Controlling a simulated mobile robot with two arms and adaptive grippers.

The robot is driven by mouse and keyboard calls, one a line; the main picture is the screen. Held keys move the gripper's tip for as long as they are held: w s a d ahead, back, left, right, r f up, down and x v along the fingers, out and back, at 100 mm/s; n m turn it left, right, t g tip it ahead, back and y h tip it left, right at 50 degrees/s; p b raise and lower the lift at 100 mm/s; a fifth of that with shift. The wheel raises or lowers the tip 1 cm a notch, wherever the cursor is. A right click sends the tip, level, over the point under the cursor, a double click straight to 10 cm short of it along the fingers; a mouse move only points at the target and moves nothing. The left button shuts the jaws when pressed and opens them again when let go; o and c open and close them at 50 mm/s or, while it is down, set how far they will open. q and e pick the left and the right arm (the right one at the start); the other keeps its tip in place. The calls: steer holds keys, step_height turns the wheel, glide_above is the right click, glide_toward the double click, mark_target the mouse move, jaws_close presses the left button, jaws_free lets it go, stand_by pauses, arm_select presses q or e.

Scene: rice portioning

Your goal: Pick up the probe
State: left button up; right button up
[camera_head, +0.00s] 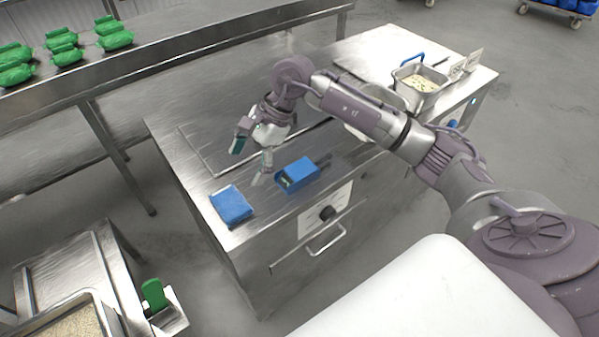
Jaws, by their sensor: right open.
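A blue box (297,175) with an open front lies on the steel counter (185,165) near its front edge. A small dark slim thing (324,161) is at its right end; it may be the probe, but it is too small to tell. My right gripper (250,164) is open and empty, with its fingers spread, above the counter just left of the blue box. One fingertip is close to the box's left end; whether it touches anything cannot be told. My left gripper is out of view.
A folded blue cloth (231,206) lies left of the box on the counter. A steel pan of rice (419,85) stands at the counter's right end beside small white cards (465,65). Green packs (115,40) sit on a shelf (150,45) behind. A knob and handle (326,239) are on the counter's front.

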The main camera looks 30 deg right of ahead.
steer(key=d+r+g+h, duration=0.15)
steer(key=d+h, duration=0.45)
steer(key=d, duration=0.8)
steer(key=p, duration=0.2)
glide_above(301, 168)
steer(key=shift+t, duration=0.25)
steer(key=f, duration=0.6)
steer(key=shift+s+d+f, duration=0.2)
steer(key=shift+s+d, duration=0.05)
steer(key=shift+s, duration=0.1)
steer(key=shift+f, duration=0.6)
steer(key=shift+a+f+p, duration=0.1)
steer(key=shift+f+p, duration=0.15)
steer(key=shift+p, duration=0.05)
steer(key=f, duration=0.1)
steer(key=f+p, duration=0.1)
steer(key=f, duration=0.1)
steer(key=shift+w+a+f+p, duration=0.25)
steer(key=shift+f+p, duration=0.1)
steer(key=shift+f, duration=0.5)
steer(key=c, duration=1.2)
steer(key=shift+c, duration=0.2)
steer(key=shift+r, duration=0.1)
